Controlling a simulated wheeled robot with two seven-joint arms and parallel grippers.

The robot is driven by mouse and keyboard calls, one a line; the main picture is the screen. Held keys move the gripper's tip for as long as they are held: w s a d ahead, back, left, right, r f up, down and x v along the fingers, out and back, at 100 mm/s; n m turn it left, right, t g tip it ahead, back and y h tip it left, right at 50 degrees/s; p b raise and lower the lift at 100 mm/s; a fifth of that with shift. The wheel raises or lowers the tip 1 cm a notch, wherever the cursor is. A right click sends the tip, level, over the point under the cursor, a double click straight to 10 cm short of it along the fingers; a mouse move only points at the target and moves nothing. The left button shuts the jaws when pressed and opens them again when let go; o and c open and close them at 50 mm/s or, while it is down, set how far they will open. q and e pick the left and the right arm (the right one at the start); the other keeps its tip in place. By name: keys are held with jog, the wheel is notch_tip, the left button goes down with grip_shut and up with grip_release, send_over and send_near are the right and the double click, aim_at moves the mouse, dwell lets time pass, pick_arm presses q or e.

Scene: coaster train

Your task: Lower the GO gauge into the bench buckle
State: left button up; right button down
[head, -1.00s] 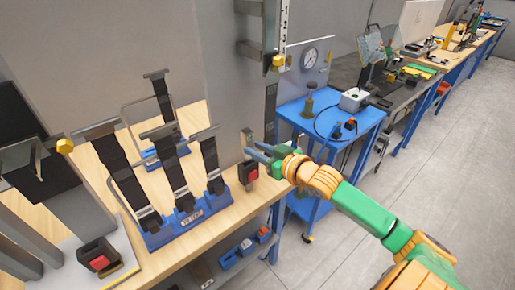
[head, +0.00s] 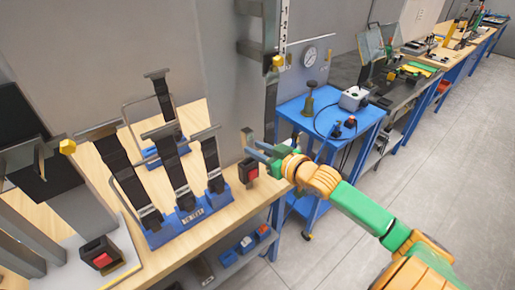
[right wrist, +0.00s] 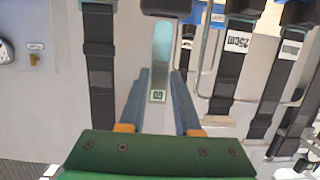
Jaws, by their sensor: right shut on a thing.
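My right gripper (head: 262,150) is shut on the GO gauge, above the front edge of the wooden bench. In the right wrist view, the gauge (right wrist: 158,75) is a pale strip with a teal-tinted upper part and a "GO" label, between my blue fingers (right wrist: 160,72). The bench buckle (head: 249,171) is black with a red button, at the bench edge just below my fingers. A dark block, likely this buckle (right wrist: 167,7), shows at the gauge's far end in the wrist view. I cannot tell whether the gauge tip is inside it. My left gripper is out of view.
A blue rack (head: 187,219) with several upright black straps stands left of the buckle. Another red-button buckle (head: 101,256) sits on a grey plate at lower left. A blue cart (head: 330,120) with a dial gauge above stands behind my right arm. The floor at right is clear.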

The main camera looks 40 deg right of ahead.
jog(key=shift+f+b, duration=1.5)
jog(key=shift+f, duration=0.75)
jog(key=c, duration=0.7)
grip_release()
jog(key=shift+o, duration=0.9)
jog(key=shift+s, duration=0.1)
jog(key=v, duration=0.7)
jog(key=shift+r, duration=0.1)
